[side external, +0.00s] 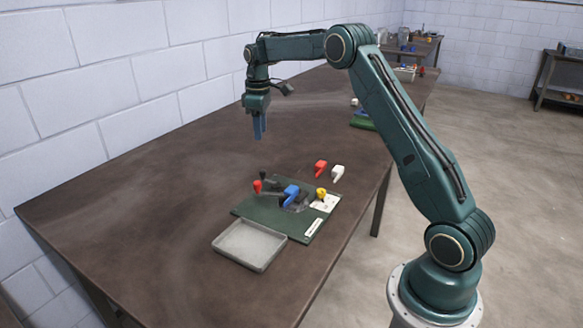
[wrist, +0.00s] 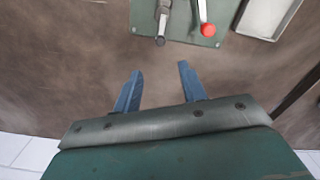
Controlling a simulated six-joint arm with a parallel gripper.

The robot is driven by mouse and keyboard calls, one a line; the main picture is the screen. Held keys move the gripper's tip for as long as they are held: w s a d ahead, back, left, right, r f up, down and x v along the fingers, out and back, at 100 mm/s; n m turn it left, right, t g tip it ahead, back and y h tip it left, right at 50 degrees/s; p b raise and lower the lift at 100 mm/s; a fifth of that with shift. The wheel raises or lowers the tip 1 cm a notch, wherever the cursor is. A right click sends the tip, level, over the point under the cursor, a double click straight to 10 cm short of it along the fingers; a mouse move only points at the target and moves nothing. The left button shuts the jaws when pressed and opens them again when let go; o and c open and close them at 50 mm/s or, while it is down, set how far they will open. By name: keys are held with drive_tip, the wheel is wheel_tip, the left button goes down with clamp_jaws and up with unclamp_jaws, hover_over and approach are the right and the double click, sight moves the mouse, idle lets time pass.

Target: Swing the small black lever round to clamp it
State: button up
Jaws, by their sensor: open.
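The small black lever (side external: 263,174) stands at the far left edge of a green board on the table. In the wrist view a dark lever with a rounded dark end (wrist: 161,24) shows at the top, beside a lever with a red ball knob (wrist: 208,30). My gripper (side external: 259,137) hangs pointing down above the bare table, behind the board and apart from it. In the wrist view its two blue fingers (wrist: 160,72) are spread, with only table between them. The lever's pivot is cut off in the wrist view and hard to make out from the side.
The green board (side external: 247,208) also carries a blue handle (side external: 291,192) and a yellow part (side external: 321,193). A grey tray (side external: 250,245) lies at its front. The table left of the board is clear.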

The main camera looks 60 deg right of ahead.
sight(263, 171)
wheel_tip(263, 171, down, 14)
drive_tip(key=shift+r, duration=0.2)
idle(0.5)
clamp_jaws()
